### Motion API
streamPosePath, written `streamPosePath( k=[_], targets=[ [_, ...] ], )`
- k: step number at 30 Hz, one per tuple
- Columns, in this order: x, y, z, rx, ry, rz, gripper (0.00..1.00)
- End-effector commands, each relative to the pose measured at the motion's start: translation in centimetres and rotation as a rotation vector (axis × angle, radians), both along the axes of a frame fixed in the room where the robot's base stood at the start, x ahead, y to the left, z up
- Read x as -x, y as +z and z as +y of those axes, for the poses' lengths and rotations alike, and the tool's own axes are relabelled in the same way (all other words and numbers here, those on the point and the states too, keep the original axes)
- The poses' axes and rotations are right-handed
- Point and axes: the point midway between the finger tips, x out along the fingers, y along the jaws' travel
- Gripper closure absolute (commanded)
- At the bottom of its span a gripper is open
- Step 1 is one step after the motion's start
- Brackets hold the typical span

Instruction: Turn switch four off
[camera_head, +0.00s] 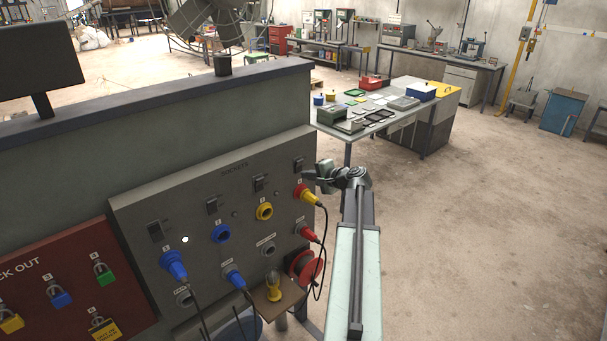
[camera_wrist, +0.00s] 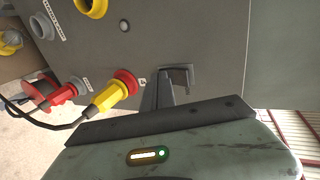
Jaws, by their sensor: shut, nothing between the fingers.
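The grey socket panel (camera_head: 238,225) has a row of dark switches along its top. The rightmost one, the fourth from the left (camera_head: 298,165), sits above a red and yellow plug (camera_head: 305,194). In the wrist view this switch (camera_wrist: 183,74) is a dark rectangle on the panel, partly hidden by my fingers. My gripper (camera_head: 307,177) is shut and empty, with its fingertips at the switch's lower part; it also shows in the wrist view (camera_wrist: 163,78). I cannot tell whether it touches the switch. The small lamp beside the switch (camera_wrist: 143,80) looks unlit. The switch's setting is unclear.
A white lamp (camera_head: 185,240) glows beside the leftmost switch. Blue plugs (camera_head: 173,264) and cables hang from the panel. A red lock-out board (camera_head: 65,285) with padlocks is at the left. A table with parts (camera_head: 347,156) stands behind my arm.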

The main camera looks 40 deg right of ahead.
Motion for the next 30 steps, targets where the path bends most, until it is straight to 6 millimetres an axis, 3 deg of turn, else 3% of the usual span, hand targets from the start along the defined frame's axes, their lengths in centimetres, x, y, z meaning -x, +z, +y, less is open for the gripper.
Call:
streamPosePath(
  k=[6, 12, 18, 30],
  targets=[
    [5.6, 0.2, 0.4, 0.000, -0.004, 0.000, 1.00],
    [9.2, 0.2, 0.6, -0.001, -0.001, 0.000, 1.00],
    [10.5, 0.3, 0.6, 0.000, 0.001, 0.000, 1.00],
    [10.4, 0.3, 0.7, 0.000, 0.002, 0.000, 1.00]
  ],
)
